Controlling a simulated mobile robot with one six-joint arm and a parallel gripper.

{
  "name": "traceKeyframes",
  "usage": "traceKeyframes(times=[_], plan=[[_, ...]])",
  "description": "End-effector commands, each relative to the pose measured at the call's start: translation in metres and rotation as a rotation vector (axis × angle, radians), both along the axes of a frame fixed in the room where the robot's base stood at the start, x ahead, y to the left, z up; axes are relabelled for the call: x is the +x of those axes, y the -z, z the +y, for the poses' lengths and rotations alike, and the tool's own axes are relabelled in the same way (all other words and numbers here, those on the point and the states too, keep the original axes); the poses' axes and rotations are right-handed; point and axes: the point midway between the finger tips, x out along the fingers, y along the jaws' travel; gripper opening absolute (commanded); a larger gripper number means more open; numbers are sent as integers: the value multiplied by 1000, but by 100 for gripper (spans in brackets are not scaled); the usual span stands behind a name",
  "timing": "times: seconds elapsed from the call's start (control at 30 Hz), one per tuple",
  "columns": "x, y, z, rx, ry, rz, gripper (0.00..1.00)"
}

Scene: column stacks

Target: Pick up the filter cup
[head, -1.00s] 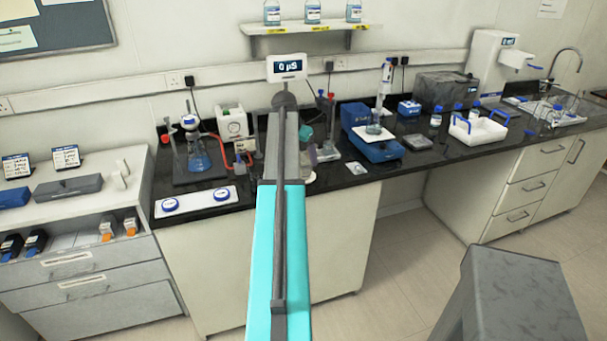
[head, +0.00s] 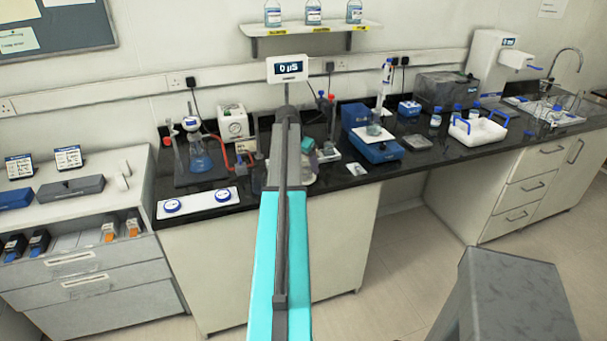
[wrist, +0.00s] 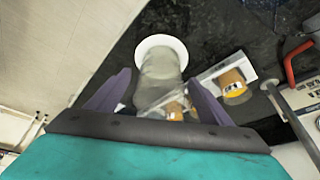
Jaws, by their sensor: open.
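In the wrist view a grey, cloudy cup-shaped thing (wrist: 158,75) with a round white rim or disc at its far end sits between my fingers; I take it for the filter cup. My gripper (wrist: 157,80) is open, with one purple-grey finger on each side of it. I cannot tell whether either finger touches it. In the head view my arm hides most of this spot; only a teal part of my wrist shows to the right of the arm.
In the head view a flask (head: 199,158) stands left of my arm and a blue stirrer (head: 378,148) stands right.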

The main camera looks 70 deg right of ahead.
Motion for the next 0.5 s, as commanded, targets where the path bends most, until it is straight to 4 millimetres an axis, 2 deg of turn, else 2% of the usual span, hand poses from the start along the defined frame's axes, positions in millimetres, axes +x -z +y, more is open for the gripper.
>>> traceKeyframes(times=[0.2, 0.5], plan=[[-1, 9, -4, -1, 1, 0, 74], [-1, 9, -4, -1, 1, 0, 74]])
